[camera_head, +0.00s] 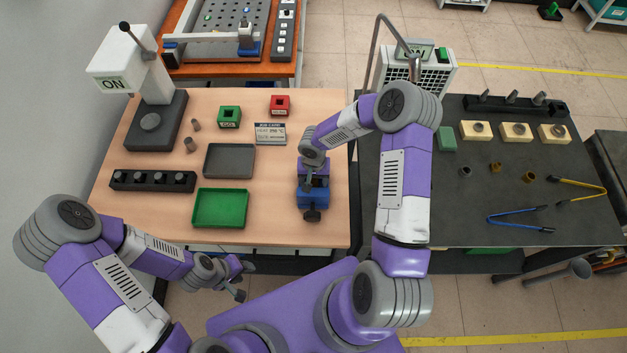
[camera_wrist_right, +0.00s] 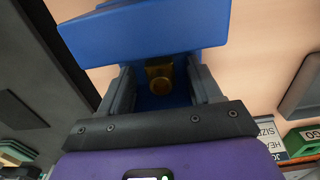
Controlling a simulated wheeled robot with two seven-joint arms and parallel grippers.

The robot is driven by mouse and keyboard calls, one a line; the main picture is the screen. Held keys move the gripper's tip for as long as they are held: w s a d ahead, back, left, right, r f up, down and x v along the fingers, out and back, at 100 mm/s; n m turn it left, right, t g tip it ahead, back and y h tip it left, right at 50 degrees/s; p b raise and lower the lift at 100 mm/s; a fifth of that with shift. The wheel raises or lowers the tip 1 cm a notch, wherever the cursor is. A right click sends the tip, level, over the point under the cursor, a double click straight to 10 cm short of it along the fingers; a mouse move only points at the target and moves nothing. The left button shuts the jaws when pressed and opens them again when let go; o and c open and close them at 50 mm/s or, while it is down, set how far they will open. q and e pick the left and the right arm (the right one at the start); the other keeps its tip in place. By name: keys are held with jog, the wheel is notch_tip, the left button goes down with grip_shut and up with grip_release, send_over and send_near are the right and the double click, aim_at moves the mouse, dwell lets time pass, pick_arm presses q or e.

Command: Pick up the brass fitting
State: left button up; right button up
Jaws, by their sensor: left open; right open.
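A brass fitting (camera_wrist_right: 159,79) shows in the right wrist view, seated at a blue vise (camera_wrist_right: 150,32) and lying between the two fingers of my right gripper (camera_wrist_right: 164,88). The fingers are open, with a gap seen on each side of the fitting. In the head view my right gripper (camera_head: 313,168) is down at the blue vise (camera_head: 314,197) on the wooden table and hides the fitting. My left gripper (camera_head: 240,280) is open and empty, low in front of the wooden table's near edge.
On the wooden table (camera_head: 270,225) lie a green tray (camera_head: 220,208), a grey tray (camera_head: 229,160), a black holder (camera_head: 152,181) and small red and green boxes. The dark table (camera_head: 450,220) at right holds small brass-coloured and grey rings, cream blocks and blue and yellow tongs (camera_head: 515,219).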

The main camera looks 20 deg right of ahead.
grip_shut()
dwell(0.3)
jog(key=shift+r, duration=0.1)
